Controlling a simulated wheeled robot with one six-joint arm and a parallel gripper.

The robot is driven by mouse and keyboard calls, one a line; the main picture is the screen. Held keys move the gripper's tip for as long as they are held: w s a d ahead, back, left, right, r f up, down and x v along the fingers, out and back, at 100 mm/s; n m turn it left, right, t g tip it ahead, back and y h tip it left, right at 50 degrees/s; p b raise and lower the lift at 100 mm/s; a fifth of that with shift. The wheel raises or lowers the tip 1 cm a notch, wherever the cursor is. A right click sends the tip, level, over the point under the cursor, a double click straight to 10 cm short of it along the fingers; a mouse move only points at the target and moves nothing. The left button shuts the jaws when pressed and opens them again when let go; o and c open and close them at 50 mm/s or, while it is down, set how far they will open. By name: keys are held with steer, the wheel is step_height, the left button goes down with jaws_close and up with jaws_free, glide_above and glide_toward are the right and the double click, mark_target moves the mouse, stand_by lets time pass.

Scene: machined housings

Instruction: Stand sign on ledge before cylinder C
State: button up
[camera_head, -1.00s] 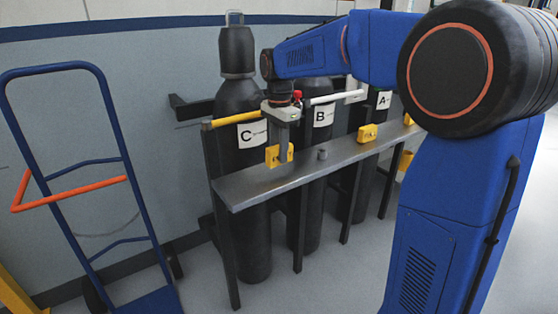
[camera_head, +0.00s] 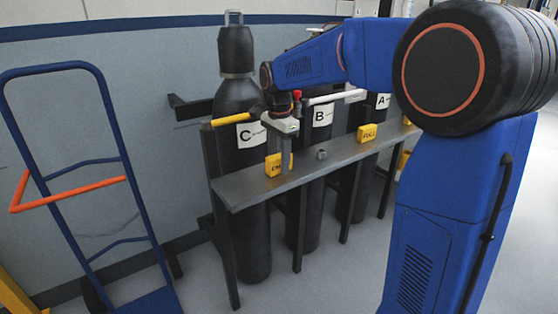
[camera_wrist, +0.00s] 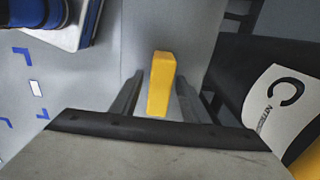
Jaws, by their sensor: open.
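A yellow sign (camera_head: 273,168) with dark lettering stands upright on the grey ledge (camera_head: 238,188) in front of cylinder C (camera_head: 240,105), a tall dark cylinder with a white label. My gripper (camera_head: 287,165) is down at the sign, and one finger hides part of the sign's right side. In the wrist view my gripper (camera_wrist: 158,100) is open, with the yellow sign (camera_wrist: 161,83) between its fingers and a gap showing on both sides. The C label (camera_wrist: 277,100) shows at the right there.
Another yellow sign (camera_head: 367,132) and a small grey fitting (camera_head: 322,153) stand on the ledge to the right. Cylinders B (camera_head: 318,130) and A (camera_head: 372,112) stand behind it. A blue hand truck (camera_head: 125,190) with an orange bar is at the left.

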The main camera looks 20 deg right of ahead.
mark_target(279, 155)
step_height(279, 155, up, 12)
steer(key=shift+r, duration=0.15)
stand_by(0.4)
steer(key=s+d+f+n+t, duration=0.1)
steer(key=s+f+n, duration=0.3)
steer(key=s, duration=0.7)
steer(key=s+d+f+n+t, duration=0.2)
steer(key=s+f+n, duration=0.3)
steer(key=s, duration=0.6)
steer(key=s+d+f+n+t, duration=0.1)
steer(key=s+d+f+n, duration=0.3)
steer(key=s+f, duration=0.4)
steer(key=s+n, duration=0.1)
steer(key=s, duration=0.2)
steer(key=shift+s+f+t, duration=0.2)
steer(key=shift+f+t, duration=0.15)
steer(key=shift+t, duration=0.05)
